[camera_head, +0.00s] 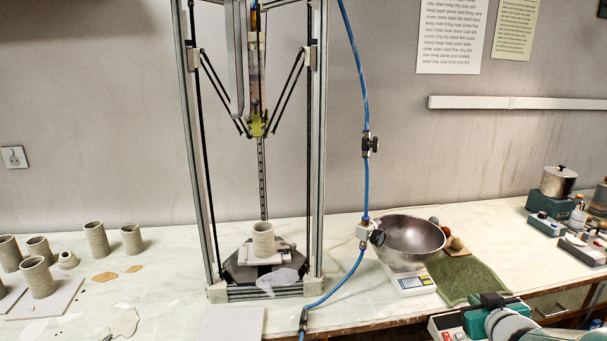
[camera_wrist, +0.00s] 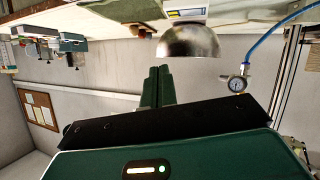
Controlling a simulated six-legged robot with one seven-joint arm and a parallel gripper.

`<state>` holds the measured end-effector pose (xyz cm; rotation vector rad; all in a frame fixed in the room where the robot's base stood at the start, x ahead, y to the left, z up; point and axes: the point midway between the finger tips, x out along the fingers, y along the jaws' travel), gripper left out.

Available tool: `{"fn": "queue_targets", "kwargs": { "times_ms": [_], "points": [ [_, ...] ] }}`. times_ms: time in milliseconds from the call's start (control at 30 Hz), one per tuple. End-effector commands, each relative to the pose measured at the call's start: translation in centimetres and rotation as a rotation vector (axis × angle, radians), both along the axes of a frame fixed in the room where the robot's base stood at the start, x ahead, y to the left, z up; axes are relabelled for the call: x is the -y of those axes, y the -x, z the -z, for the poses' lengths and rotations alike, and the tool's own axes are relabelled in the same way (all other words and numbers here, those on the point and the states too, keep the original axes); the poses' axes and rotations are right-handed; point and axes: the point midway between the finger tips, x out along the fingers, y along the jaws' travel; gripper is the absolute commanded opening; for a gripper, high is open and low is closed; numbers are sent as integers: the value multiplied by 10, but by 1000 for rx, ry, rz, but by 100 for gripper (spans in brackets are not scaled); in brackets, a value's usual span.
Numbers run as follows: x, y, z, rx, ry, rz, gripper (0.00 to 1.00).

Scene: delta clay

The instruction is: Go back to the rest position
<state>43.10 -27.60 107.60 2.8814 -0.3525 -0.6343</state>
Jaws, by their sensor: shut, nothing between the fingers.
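My gripper (camera_wrist: 158,86) shows in the wrist view, which is upside down. Its two green fingers are together and nothing is between them. Beyond the fingertips is a steel bowl (camera_wrist: 189,42). In the head view, part of my arm's teal and black end reaches in at the lower right, in front of the bench edge. The fingers cannot be made out there. The bowl (camera_head: 409,241) stands on a small white scale (camera_head: 414,285), farther back and left of my arm.
A tall delta clay printer (camera_head: 316,130) stands mid-bench with a grey clay cylinder (camera_head: 263,240) on its bed. A blue hose (camera_head: 364,90) with a gauge hangs beside it. A green cloth (camera_head: 468,279) lies near my arm. Several clay cups (camera_head: 97,240) stand at left.

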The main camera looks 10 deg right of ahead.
Motion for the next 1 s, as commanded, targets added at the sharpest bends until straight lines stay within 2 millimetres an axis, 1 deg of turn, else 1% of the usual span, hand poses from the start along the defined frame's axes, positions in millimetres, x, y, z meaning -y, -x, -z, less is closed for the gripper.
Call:
{"fn": "queue_targets", "kwargs": {
  "times_ms": [33, 100, 167, 267, 367, 400, 467, 500, 600, 700, 800, 1000],
  "points": [
    [-14, -3, -14, -13, 18, 28, 0],
    [-31, -1, -25, -50, 23, 76, 0],
    [-48, 4, -33, -88, 17, 107, 0],
    [-83, 16, -41, -161, -17, 136, 0],
    [-124, 37, -43, -256, -71, 133, 0],
    [-143, 46, -42, -295, -96, 120, 0],
    [-171, 63, -41, -363, -136, 89, 0],
    [-191, 76, -40, -409, -162, 63, 0],
    [-234, 106, -37, -516, -217, -16, 0],
    [-262, 130, -35, -594, -252, -82, 0],
    [-275, 142, -34, -634, -269, -117, 0],
    [-277, 144, -33, -644, -273, -121, 0]
  ]
}}
